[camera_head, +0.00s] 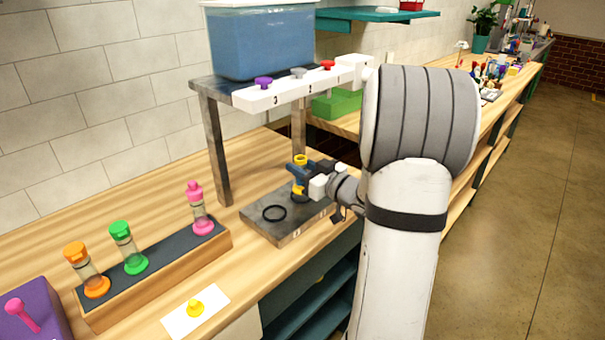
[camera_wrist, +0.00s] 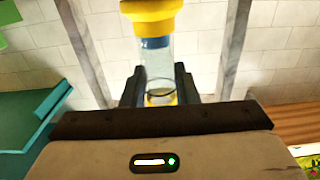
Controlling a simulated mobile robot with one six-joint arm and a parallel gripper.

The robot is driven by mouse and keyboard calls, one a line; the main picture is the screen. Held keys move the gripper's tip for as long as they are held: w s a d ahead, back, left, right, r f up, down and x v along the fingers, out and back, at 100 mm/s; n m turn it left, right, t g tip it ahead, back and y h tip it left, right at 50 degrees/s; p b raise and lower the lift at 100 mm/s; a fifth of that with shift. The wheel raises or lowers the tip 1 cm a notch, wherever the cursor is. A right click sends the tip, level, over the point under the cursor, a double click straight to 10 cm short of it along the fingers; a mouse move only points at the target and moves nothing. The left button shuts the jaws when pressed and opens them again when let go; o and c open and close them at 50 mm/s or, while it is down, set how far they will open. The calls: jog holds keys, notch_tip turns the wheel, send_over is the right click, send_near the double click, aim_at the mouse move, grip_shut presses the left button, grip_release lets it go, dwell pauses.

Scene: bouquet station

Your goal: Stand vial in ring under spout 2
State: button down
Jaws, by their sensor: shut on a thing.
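The yellow-capped clear vial (camera_head: 300,160) is upright in my gripper (camera_head: 300,181), over the grey ring plate (camera_head: 287,229). In the wrist view my gripper (camera_wrist: 158,84) is shut around the vial (camera_wrist: 157,63), with its yellow cap above the fingers and yellow bottom low between them. One black ring (camera_head: 274,213) lies empty on the plate, left of the vial. I cannot tell whether the vial bottom touches the plate or sits in a ring. Above are the purple (camera_head: 263,83), grey (camera_head: 298,72) and red (camera_head: 327,65) spout knobs; a 3 shows below the purple one.
The stand's front leg (camera_head: 215,150) rises left of the plate; a blue liquid tank (camera_head: 262,42) sits on top. A wooden rack (camera_head: 160,278) holds orange, green and pink vials. A white card (camera_head: 195,312) and a purple block (camera_head: 28,322) are nearer.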

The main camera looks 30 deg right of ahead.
jog(key=shift+f, duration=0.85)
jog(key=shift+r, duration=0.1)
